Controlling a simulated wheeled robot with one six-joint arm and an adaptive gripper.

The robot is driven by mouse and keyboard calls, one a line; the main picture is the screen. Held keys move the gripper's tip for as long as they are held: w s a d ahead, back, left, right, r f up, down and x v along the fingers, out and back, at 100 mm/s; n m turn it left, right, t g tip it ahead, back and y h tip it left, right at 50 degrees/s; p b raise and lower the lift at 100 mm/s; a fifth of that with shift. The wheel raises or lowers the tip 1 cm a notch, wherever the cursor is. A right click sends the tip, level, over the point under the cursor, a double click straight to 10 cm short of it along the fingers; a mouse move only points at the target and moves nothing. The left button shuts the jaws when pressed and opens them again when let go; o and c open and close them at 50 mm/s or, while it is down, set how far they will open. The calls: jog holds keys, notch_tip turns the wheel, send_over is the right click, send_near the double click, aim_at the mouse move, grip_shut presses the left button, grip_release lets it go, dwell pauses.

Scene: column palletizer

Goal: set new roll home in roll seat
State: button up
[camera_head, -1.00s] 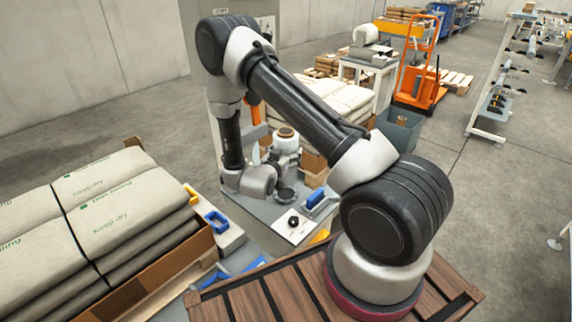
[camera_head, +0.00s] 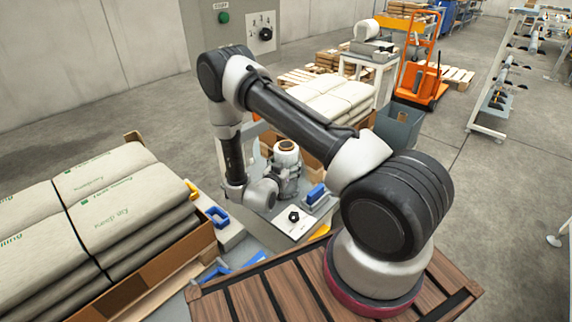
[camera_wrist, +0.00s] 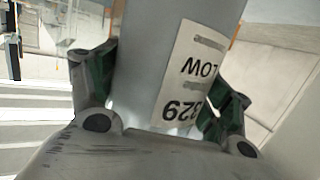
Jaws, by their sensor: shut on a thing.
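A pale grey-white roll with a brown core (camera_head: 287,147) stands upright above the grey machine deck, in the middle of the head view. My gripper (camera_head: 287,180) reaches it from the near left, low on its side. In the wrist view, my gripper (camera_wrist: 160,95) has one finger on each side of the roll's smooth grey body (camera_wrist: 145,65), shut on it. The roll seat is not clearly visible. I cannot tell whether the roll's lower end touches anything.
A white plate with a black knob (camera_head: 293,216) and a blue-handled part (camera_head: 315,194) lie close in front of the roll. Stacked sacks (camera_head: 90,205) fill the left. A grey bin (camera_head: 399,126) stands behind right. A control panel (camera_head: 237,28) rises behind my arm.

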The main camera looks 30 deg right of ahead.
jog(key=o, duration=1.9)
